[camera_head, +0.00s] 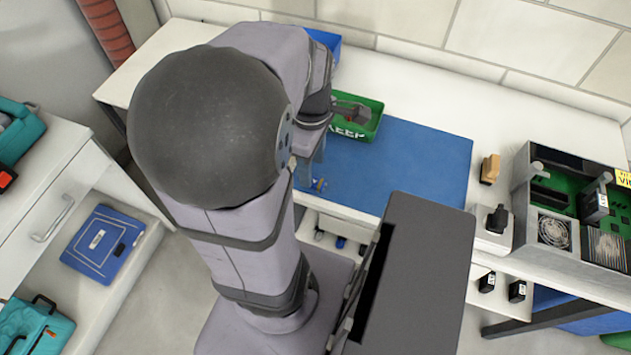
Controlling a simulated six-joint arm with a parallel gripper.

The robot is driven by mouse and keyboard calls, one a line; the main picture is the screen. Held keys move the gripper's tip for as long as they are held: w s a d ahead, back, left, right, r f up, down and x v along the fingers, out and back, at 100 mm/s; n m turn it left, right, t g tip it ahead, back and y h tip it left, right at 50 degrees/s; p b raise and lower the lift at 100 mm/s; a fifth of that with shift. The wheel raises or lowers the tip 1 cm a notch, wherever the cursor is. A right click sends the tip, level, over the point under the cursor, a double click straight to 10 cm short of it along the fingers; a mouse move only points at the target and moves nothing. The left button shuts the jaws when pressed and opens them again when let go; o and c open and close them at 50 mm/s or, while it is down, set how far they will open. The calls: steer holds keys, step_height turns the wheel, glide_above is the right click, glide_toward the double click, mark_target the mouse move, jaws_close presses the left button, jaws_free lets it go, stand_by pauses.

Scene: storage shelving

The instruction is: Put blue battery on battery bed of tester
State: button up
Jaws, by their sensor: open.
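My arm covers the left part of the mat.
At the right stands an open grey case (560,205) with green boards. Left of it are a tan block (490,168) and a black item (496,218) on a pale base. A blue bin (326,40) is at the back. The mat's right part is clear.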

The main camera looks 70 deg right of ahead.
mark_target(316, 183)
steer(key=shift+d+f+b, duration=0.2)
steer(key=shift+f+b, duration=0.1)
steer(key=shift+f, duration=2.25)
steer(key=shift+c, duration=0.4)
jaws_close()
